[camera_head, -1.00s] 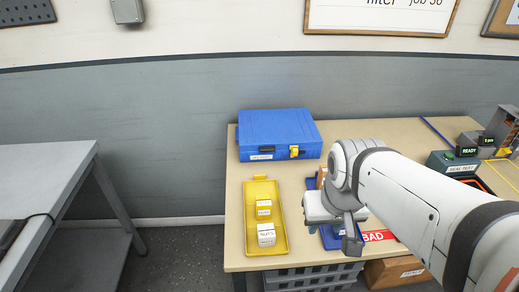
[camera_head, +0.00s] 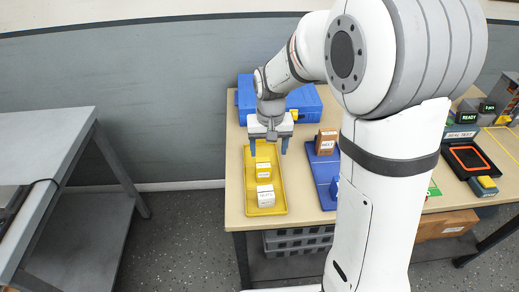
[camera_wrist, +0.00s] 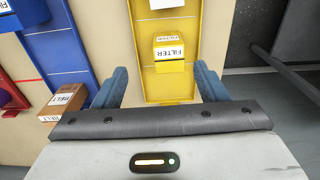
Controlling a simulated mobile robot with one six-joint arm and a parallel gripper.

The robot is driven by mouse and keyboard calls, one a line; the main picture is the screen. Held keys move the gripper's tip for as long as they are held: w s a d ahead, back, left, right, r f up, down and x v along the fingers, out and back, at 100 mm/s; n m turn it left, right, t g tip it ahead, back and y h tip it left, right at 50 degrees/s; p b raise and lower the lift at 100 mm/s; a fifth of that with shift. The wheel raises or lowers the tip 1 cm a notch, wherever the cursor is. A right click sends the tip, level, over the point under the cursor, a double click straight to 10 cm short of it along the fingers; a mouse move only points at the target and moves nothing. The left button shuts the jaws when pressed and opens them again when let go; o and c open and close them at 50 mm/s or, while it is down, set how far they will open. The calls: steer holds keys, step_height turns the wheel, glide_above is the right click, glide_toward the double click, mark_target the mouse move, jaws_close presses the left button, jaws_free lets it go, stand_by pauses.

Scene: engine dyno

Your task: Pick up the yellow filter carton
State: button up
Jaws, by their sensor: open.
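The yellow filter carton (camera_head: 263,170), with a white label, sits in the yellow tray (camera_head: 279,195) at the table's left side. In the wrist view the carton (camera_wrist: 168,53) shows its FILTER label, inside the tray's walls (camera_wrist: 144,80). My gripper (camera_head: 269,148) points down over the tray's back end, open, with nothing between its fingers. In the wrist view the fingers of my gripper (camera_wrist: 160,84) are spread to either side of the tray, with the carton ahead and slightly right of centre. A white carton (camera_head: 265,196) stands in the tray, nearer the front edge.
A blue case (camera_head: 303,103) lies behind the tray. A blue tray (camera_head: 323,178) to the right holds a brown BELT carton (camera_head: 326,142). A grey bench (camera_head: 50,150) stands at the left across open floor. My arm hides part of the table.

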mark_target(263, 162)
steer(key=w+a+f, duration=0.2)
steer(key=f, duration=0.8)
steer(key=shift+s+d+f+p, duration=0.15)
steer(key=shift+d+f+p, duration=0.05)
steer(key=shift+d+p, duration=0.1)
steer(key=shift+c, duration=0.5)
steer(key=c, duration=1)
